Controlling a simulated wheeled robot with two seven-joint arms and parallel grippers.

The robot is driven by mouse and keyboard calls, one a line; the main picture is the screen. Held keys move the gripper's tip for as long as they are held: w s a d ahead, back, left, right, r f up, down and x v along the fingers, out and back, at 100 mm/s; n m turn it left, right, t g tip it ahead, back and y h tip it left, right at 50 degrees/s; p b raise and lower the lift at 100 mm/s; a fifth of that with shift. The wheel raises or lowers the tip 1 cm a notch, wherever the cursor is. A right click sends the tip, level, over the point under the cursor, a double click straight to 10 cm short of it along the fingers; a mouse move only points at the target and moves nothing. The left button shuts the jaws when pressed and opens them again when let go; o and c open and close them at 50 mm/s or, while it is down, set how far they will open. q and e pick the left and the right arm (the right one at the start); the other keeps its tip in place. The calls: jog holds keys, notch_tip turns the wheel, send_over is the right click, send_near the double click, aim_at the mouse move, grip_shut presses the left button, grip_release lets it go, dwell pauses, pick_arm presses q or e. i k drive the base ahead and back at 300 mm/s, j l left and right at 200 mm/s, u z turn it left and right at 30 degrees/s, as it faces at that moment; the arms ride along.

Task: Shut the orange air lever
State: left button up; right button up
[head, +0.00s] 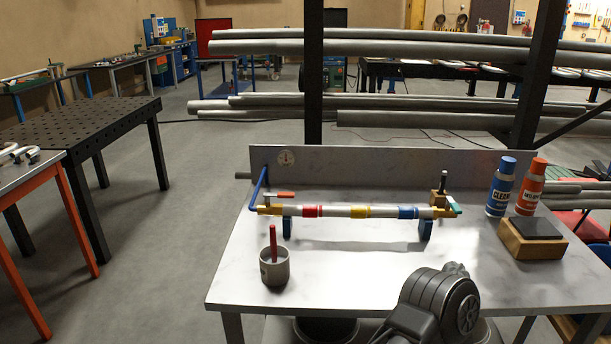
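The orange air lever (286,194) is a small bar near the left end of a silver pipe (335,211). It lies roughly level, along the pipe's direction and just above it. A yellow fitting (268,210) and a blue bent tube (259,188) are at that same end. The pipe carries red, yellow and blue bands and rests on two blue supports (287,228). Neither gripper's fingers show. A dark arm part of mine is at the bottom right, well apart from the lever.
Two spray cans (501,188) and a wooden block (532,243) stand right.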

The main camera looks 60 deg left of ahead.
aim_at(266, 196)
jog(key=k+j+z, duration=0.1)
jog(key=k+j, duration=0.3)
jog(key=j, duration=0.3)
jog(key=k+j+z, duration=0.15)
jog(key=k+j, duration=0.25)
jog(key=j, duration=0.3)
jog(key=k+j+z, duration=0.1)
jog(key=k+j, duration=0.35)
jog(key=j, duration=0.15)
jog(key=k+j+z, duration=0.1)
jog(key=k+j, duration=0.4)
jog(key=j, duration=0.1)
